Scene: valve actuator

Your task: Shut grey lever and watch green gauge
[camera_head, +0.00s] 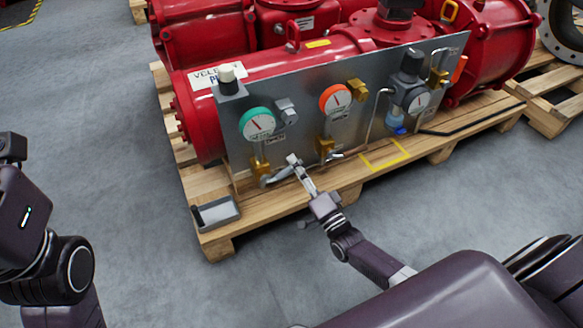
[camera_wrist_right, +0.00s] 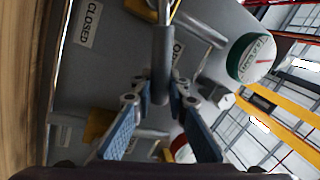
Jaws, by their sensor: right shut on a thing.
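The green-rimmed gauge (camera_head: 257,124) is on the left part of the grey panel (camera_head: 300,127); its reading is too small to tell. It also shows in the right wrist view (camera_wrist_right: 251,57). Below it, the grey lever (camera_head: 279,175) sits by a brass valve (camera_head: 260,168). My right gripper (camera_head: 292,160) is at the lever's right end. In the right wrist view, the lever (camera_wrist_right: 162,48) runs between the fingers of my right gripper (camera_wrist_right: 160,92), which are shut on it. My left arm is at the left edge; its fingers are out of view.
An orange gauge (camera_head: 335,99) and a third gauge (camera_head: 418,101) are further right on the panel. A CLOSED label (camera_wrist_right: 88,24) shows in the right wrist view. A small grey tray (camera_head: 216,213) lies on the wooden pallet's (camera_head: 310,196) front left corner. The floor in front is clear.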

